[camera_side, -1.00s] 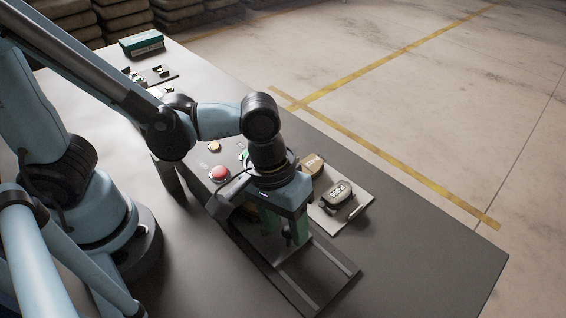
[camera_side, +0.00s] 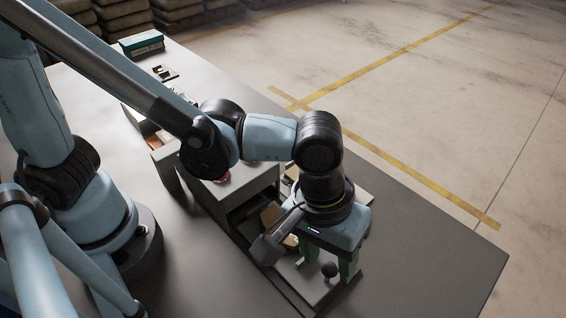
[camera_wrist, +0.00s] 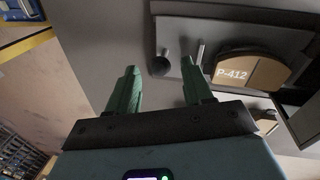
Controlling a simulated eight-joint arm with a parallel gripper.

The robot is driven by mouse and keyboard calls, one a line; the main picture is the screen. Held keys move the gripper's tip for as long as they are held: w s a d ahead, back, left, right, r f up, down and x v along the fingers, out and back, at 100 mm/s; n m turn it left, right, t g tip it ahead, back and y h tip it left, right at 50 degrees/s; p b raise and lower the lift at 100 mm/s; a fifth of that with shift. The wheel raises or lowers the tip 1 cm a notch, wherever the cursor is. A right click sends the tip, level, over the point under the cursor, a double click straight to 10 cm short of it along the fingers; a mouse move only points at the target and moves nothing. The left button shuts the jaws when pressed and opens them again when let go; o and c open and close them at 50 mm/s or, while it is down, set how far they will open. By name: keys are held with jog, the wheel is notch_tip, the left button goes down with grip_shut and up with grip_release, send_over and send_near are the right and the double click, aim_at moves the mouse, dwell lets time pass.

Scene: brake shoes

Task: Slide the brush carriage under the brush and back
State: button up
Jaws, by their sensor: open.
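The brush carriage (camera_side: 300,275) is a grey plate with a dark round knob (camera_side: 329,270) near its outer end. It is out in the open on its rails, in front of the grey brush housing (camera_side: 252,187). A tan brake shoe marked P-412 (camera_wrist: 262,72) sits on the carriage in the wrist view. My gripper (camera_side: 328,266) is open and points down over the outer end. The knob shows between its two green fingers in the side view and just beyond the tips in the wrist view (camera_wrist: 158,66). I cannot tell whether either finger touches it. The brush itself is hidden.
A red button (camera_side: 222,178) on the housing top is partly covered by my arm. A green box (camera_side: 141,43) stands at the far table end. The table's front right is clear.

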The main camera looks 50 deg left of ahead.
notch_tip(320, 180, up, 9)
jog(key=a, duration=0.2)
jog(key=w+a+t, duration=0.2)
jog(key=a, duration=0.6)
jog(key=w+a+f+m+t+y, duration=0.1)
jog(key=w+a+t, duration=0.1)
jog(key=a, duration=0.6)
jog(key=w+a+m+t, duration=0.1)
jog(key=w+a+t, duration=0.1)
jog(key=a, duration=0.7)
jog(key=shift+w+f+y, duration=0.1)
jog(key=shift+f+y, duration=0.05)
jog(key=shift+y, duration=0.25)
jog(key=shift+a+t, duration=0.4)
jog(key=shift+a, duration=0.3)
jog(key=d+r+g+h, duration=0.1)
jog(key=d+g+h, duration=0.15)
jog(key=d, duration=1.15)
jog(key=n+g, duration=0.2)
jog(key=g, duration=0.2)
send_near(330, 265)
jog(key=shift+y, duration=0.35)
jog(key=x, duration=1.1)
jog(key=shift+d, duration=0.3)
jog(key=shift+c, duration=0.4)
